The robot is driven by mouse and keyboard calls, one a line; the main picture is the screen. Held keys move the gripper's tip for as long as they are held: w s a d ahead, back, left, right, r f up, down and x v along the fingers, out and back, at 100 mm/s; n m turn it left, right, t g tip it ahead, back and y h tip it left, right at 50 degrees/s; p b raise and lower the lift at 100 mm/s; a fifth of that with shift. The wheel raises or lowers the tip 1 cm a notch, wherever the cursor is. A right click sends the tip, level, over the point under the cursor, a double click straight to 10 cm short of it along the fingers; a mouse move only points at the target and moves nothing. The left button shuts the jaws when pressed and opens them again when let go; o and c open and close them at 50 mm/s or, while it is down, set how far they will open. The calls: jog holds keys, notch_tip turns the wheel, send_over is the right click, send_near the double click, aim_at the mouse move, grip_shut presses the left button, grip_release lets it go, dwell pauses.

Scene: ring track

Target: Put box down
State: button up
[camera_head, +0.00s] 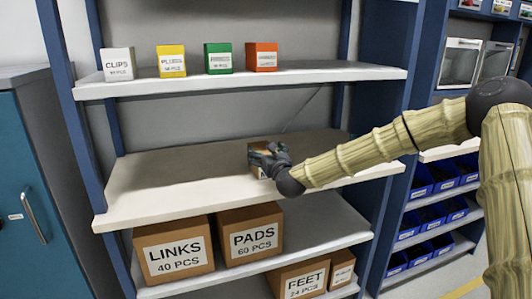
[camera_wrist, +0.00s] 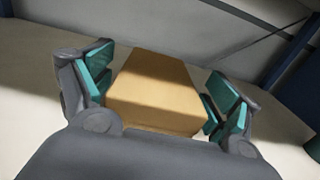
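A small orange-brown box (camera_wrist: 155,88) lies between the two fingers of my gripper (camera_wrist: 162,92) in the wrist view. The teal finger pads stand on either side of it, with a strip of shelf visible between the box's far part and each pad. My gripper looks open around the box. In the head view the box (camera_head: 256,148) is at the middle shelf (camera_head: 150,203), partly hidden behind my gripper (camera_head: 262,158). It appears to rest on the shelf, but its lower edge is partly covered.
The upper shelf (camera_head: 330,75) holds small white, yellow, green and orange boxes. Below are cartons marked LINKS (camera_head: 175,270), PADS (camera_head: 250,257) and FEET (camera_head: 300,284). The middle shelf is clear left of my gripper. A blue cabinet (camera_head: 40,190) stands left; blue bins (camera_head: 433,215) stand right.

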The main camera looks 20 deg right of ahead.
jog(key=shift+r, duration=0.15)
jog(key=s, duration=1.2)
jog(key=shift+d+b, duration=0.15)
jog(key=shift+b, duration=0.15)
